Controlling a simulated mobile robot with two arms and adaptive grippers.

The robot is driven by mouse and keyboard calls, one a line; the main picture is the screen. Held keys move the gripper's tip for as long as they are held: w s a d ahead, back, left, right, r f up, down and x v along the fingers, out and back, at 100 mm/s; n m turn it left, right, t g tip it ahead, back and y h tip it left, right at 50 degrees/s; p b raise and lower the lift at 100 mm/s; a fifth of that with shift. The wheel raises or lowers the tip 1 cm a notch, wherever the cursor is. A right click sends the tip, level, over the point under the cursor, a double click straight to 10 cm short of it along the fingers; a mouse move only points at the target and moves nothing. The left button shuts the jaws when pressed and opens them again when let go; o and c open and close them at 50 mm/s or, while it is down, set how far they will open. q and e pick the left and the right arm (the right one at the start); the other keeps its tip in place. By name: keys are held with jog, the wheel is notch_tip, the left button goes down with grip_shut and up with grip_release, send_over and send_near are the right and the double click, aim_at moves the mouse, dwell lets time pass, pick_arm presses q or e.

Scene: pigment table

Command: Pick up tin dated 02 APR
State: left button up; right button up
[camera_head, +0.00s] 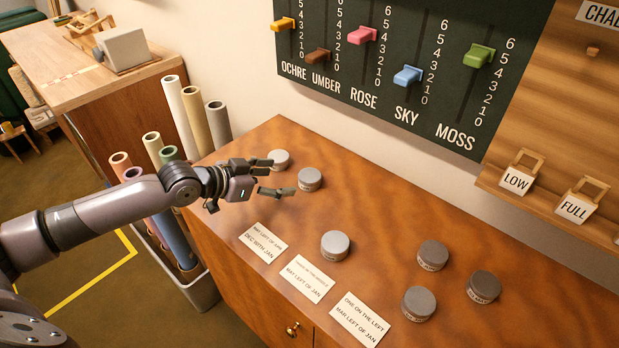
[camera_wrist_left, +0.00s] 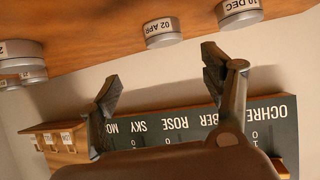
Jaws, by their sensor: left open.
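The tin labelled 02 APR (camera_wrist_left: 162,32) is a short grey cylinder; its label reads upside down in the left wrist view. It appears to be the tin (camera_head: 309,179) just beyond my left gripper in the head view, where its label cannot be read. The tin labelled 10 DEC (camera_wrist_left: 240,13) is beside it, apparently the tin (camera_head: 279,159) by the upper finger. My left gripper (camera_head: 281,177) is open and empty, its fingers pointing toward the tins. Both fingers also show in the left wrist view (camera_wrist_left: 158,72), apart, with nothing between them. My right gripper is not in view.
Several other grey tins, one of them near the middle (camera_head: 335,246), stand on the wooden cabinet top (camera_head: 390,205). Printed cards (camera_head: 306,278) lie along its front edge. Paper rolls (camera_head: 176,110) stand at its left end. A slider board (camera_head: 420,60) hangs behind.

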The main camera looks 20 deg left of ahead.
aim_at(308, 176)
pick_arm(q)
jog(key=x, duration=0.5)
jog(key=shift+w+d, duration=0.15)
jog(key=shift+w, duration=0.05)
jog(key=shift+a+p+x, duration=0.15)
jog(key=shift+p+x, duration=0.15)
jog(key=shift+x, duration=1.05)
jog(key=shift+a+p+x, duration=0.15)
jog(key=shift+p+x, duration=0.15)
jog(key=shift+x, duration=1.05)
jog(key=shift+w, duration=0.1)
jog(key=c, duration=1.3)
